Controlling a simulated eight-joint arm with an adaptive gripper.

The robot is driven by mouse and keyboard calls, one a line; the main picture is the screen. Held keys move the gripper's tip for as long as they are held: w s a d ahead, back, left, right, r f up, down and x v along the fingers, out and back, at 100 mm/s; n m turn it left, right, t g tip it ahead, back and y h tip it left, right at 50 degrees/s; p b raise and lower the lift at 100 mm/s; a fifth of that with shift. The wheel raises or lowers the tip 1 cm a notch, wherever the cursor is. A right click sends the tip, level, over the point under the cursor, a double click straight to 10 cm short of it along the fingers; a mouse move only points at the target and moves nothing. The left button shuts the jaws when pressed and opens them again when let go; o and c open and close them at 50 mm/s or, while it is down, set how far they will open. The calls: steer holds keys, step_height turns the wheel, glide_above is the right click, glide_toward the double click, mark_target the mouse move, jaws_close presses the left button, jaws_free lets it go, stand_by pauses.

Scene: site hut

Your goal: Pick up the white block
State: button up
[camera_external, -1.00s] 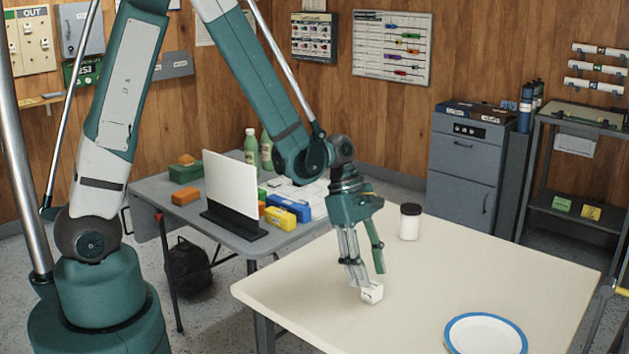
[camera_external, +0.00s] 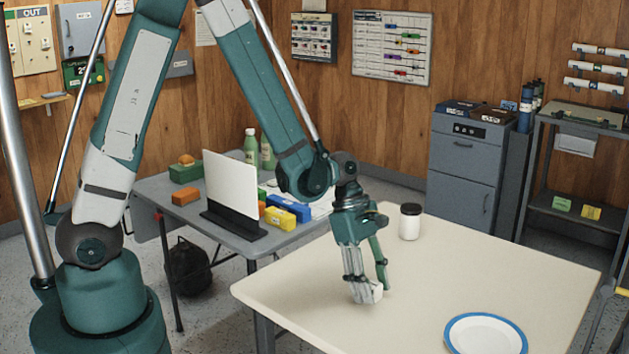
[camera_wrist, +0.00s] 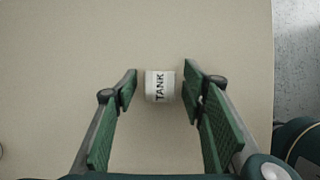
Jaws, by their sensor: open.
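The white block (camera_external: 376,292) sits on the cream table (camera_external: 290,283), partly hidden behind a finger of my gripper in the external view. In the wrist view the white block (camera_wrist: 160,86) shows dark lettering reading "TANK" and lies between the fingertips. My gripper (camera_external: 370,290) points down, low over the table at the block. In the wrist view my gripper (camera_wrist: 160,84) is open, with a small gap visible between the block and each green fingertip.
A jar with a black lid (camera_external: 410,222) stands at the table's back. A white plate with a blue rim (camera_external: 485,335) lies at the front right. A grey side table (camera_external: 150,208) holds a white panel, bottles and coloured blocks. The cream table between jar and plate is clear.

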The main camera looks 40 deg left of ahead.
mark_target(373, 284)
steer(key=c, duration=1)
steer(key=shift+r, duration=0.1)
steer(key=shift+r+p, duration=1.35)
steer(key=shift+r, duration=3.6)
